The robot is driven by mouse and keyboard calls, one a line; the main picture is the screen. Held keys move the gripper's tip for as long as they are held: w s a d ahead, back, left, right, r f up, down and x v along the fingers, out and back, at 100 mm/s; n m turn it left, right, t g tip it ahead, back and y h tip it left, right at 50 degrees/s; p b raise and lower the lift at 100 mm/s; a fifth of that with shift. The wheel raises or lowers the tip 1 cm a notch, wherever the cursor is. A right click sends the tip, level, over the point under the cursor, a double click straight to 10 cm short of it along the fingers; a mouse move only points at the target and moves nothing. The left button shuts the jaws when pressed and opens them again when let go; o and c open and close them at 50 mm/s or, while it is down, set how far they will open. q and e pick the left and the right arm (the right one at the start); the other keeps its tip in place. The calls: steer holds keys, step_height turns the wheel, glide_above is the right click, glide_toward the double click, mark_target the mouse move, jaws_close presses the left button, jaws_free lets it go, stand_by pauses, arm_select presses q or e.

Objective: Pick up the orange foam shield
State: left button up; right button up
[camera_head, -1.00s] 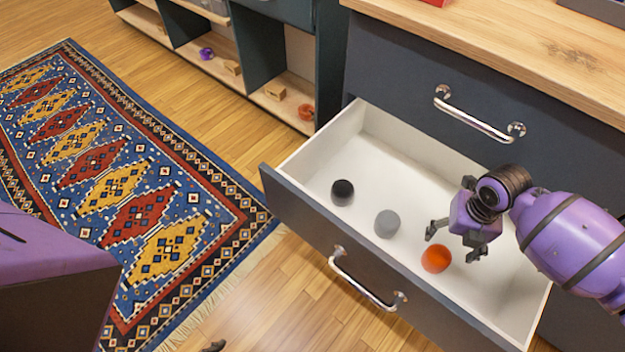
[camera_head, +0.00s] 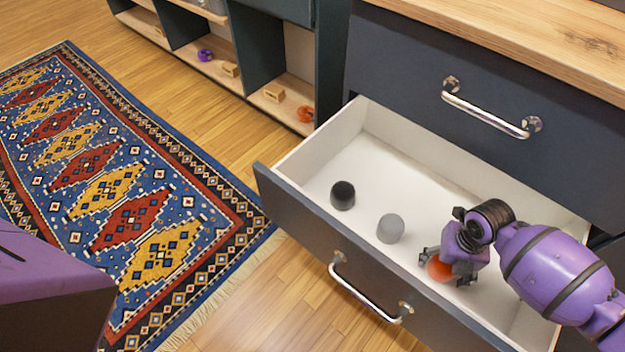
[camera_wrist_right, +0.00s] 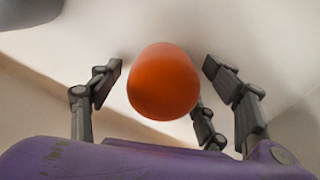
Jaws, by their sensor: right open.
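The orange foam shield (camera_head: 439,268) is a small rounded orange piece on the white floor of the open drawer, near its front wall. My right gripper (camera_head: 448,266) is down in the drawer at the shield and partly covers it in the head view. In the right wrist view the shield (camera_wrist_right: 163,82) lies between the spread dark fingers (camera_wrist_right: 165,90), with gaps visible on both sides. The right gripper is open. My left gripper is not in view.
A black foam piece (camera_head: 343,195) and a grey one (camera_head: 390,228) stand in the drawer to the left. The drawer's front wall (camera_head: 330,232) with its handle (camera_head: 370,290) is close to my right gripper. The countertop (camera_head: 520,30) overhangs behind. The drawer's back left is clear.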

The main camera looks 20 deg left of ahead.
steer(key=shift+r, duration=0.1)
steer(key=c, duration=0.8)
step_height(320, 180, up, 9)
steer(key=p, duration=0.3)
steer(key=shift+r, duration=0.55)
